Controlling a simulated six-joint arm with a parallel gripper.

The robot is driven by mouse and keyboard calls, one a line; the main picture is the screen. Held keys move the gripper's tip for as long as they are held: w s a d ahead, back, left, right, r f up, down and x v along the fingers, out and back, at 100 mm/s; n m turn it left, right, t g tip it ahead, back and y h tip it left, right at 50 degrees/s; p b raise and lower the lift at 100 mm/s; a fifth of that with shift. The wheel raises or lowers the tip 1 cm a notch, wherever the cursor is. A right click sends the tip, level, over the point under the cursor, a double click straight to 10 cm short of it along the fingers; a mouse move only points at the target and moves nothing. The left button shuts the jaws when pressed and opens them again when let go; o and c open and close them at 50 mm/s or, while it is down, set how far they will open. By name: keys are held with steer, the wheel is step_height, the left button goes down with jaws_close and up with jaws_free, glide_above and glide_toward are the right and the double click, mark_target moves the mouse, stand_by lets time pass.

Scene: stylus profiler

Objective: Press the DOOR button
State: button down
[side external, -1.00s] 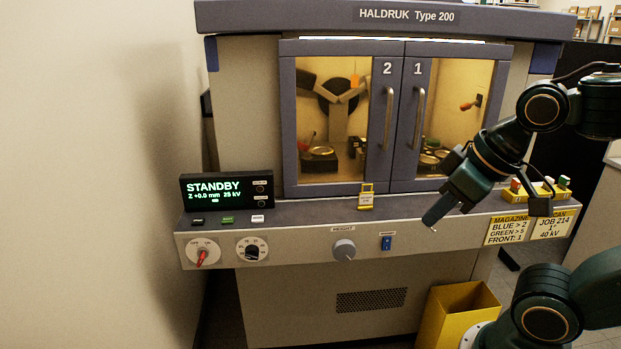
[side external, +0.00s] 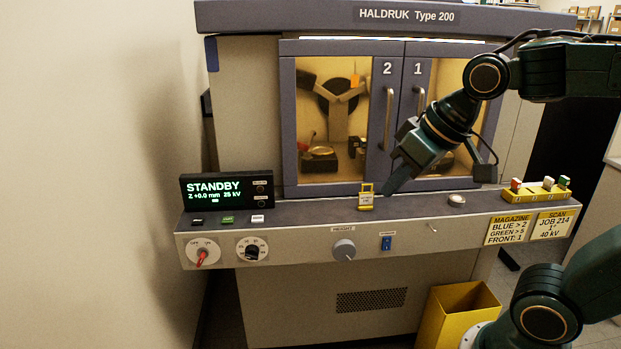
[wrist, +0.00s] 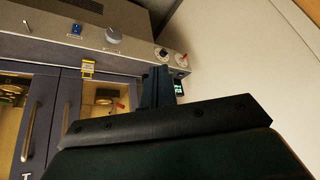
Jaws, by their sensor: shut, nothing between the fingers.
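My gripper (side external: 389,188) is shut and empty, fingers pointing down-left, just right of the yellow padlock-like piece (side external: 366,200) on the console ledge. In the wrist view the closed fingers (wrist: 158,86) show in front of the console. Three small buttons sit on the ledge below the display: black (side external: 198,221), green (side external: 227,219) and white (side external: 257,218). Their labels are too small to read, so I cannot tell which is DOOR. A round silver piece (side external: 457,199) sits on the ledge farther right. My gripper appears apart from all of these.
The display (side external: 226,190) reads STANDBY. Two shut doors (side external: 404,120) with handles stand behind the ledge. The front panel has dials (side external: 252,249), a knob (side external: 344,249) and a blue switch (side external: 386,243). A yellow rack (side external: 537,193) is at right; a yellow bin (side external: 458,310) stands below.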

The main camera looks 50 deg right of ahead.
steer(key=w+r+m, duration=0.1)
steer(key=w, duration=1)
steer(key=m+t+y, duration=0.3)
glide_above(261, 219)
step_height(261, 219, down, 16)
steer(key=shift+f, duration=0.15)
steer(key=shift+f, duration=4.3)
